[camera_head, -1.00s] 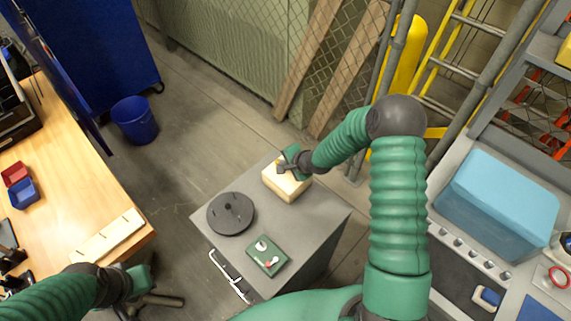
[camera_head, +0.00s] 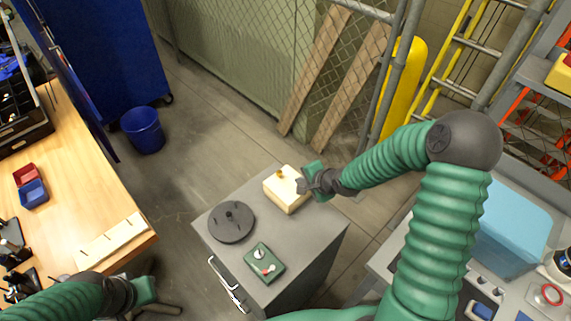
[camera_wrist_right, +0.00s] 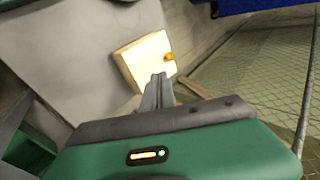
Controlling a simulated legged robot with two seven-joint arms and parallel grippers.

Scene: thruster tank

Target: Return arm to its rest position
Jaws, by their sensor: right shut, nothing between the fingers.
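My right arm comes in from the right in the head view. Its gripper (camera_head: 304,186) is shut and empty, at the right edge of the cream block (camera_head: 284,198) with a small yellow knob on top. In the right wrist view the closed fingers (camera_wrist_right: 158,82) point toward the block (camera_wrist_right: 147,62); I cannot tell whether they touch it. My left gripper (camera_head: 150,300) is low at the left, by the wooden table's near corner; its fingers are not clear enough to judge.
The grey cabinet (camera_head: 215,240) carries the block, a dark round disc (camera_head: 231,222) and a green switch box (camera_head: 264,262). The wooden table (camera_head: 85,190) is at left. A blue translucent bin (camera_head: 510,235) stands on the right bench. Floor is open behind the cabinet.

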